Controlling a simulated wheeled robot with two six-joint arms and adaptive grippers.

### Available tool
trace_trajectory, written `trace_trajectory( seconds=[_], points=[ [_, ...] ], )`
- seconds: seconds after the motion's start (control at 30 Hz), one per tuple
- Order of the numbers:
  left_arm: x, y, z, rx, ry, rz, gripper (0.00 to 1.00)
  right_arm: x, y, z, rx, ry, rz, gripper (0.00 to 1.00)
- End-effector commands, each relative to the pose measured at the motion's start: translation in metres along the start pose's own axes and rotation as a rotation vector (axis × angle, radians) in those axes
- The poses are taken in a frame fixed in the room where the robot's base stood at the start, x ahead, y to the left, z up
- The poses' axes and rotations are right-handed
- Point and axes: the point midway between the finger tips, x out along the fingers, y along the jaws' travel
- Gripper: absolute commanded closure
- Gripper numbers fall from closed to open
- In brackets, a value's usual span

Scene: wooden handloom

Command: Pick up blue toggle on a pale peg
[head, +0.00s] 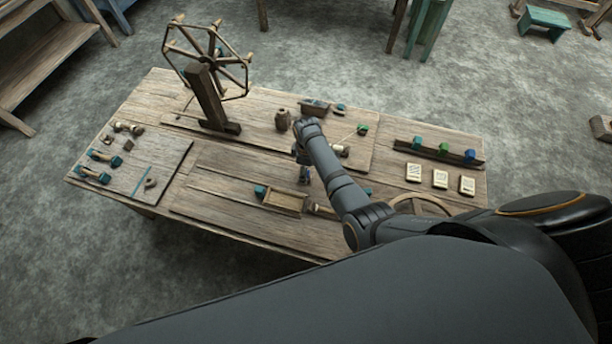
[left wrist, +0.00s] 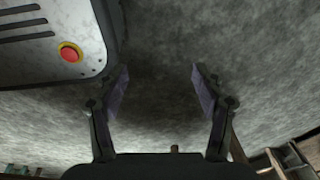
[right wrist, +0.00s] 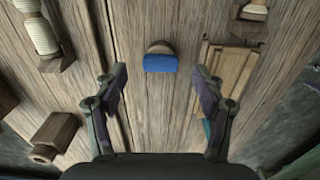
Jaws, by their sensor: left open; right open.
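In the right wrist view a blue toggle (right wrist: 160,63) lies on the boards, with a rounded wooden end, likely its peg, showing behind the blue part. It is straight ahead of my right gripper (right wrist: 158,78), centred between the two spread fingertips and not held. In the head view my right gripper (head: 304,177) hangs over the middle of the table; its arm seems to hide the toggle there. My left gripper (left wrist: 160,75) is open and empty over bare grey floor, away from the table; it is not seen in the head view.
A small wooden box (right wrist: 228,70) is right of the toggle in the right wrist view. Thread spools (right wrist: 42,38) and a hexagonal wooden piece (right wrist: 54,135) are to the left. The head view shows a peg rack (head: 430,151), cards (head: 440,179) and a wheel winder (head: 211,95).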

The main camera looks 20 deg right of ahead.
Motion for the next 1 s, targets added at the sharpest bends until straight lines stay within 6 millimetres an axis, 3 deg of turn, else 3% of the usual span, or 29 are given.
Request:
trace_trajectory(
  seconds=[0.13, 0.4, 0.47, 0.7, 1.0],
  points=[
    [0.007, 0.001, 0.006, 0.0, -0.008, 0.0, 0.31, 0.024, -0.001, -0.001, 0.0, 0.0, 0.001, 0.3],
    [0.006, 0.003, 0.013, 0.0, -0.019, 0.003, 0.31, 0.028, -0.001, 0.0, 0.0, 0.001, 0.002, 0.3],
    [0.006, 0.003, 0.013, 0.0, -0.02, 0.003, 0.31, 0.028, -0.001, 0.0, 0.0, 0.001, 0.001, 0.36],
    [0.006, 0.003, 0.014, 0.0, -0.021, 0.003, 0.31, 0.028, -0.001, 0.0, 0.0, 0.0, 0.001, 0.68],
    [0.006, 0.003, 0.014, 0.0, -0.021, 0.003, 0.31, 0.028, -0.001, 0.0, 0.0, 0.0, 0.001, 0.7]
  ],
)
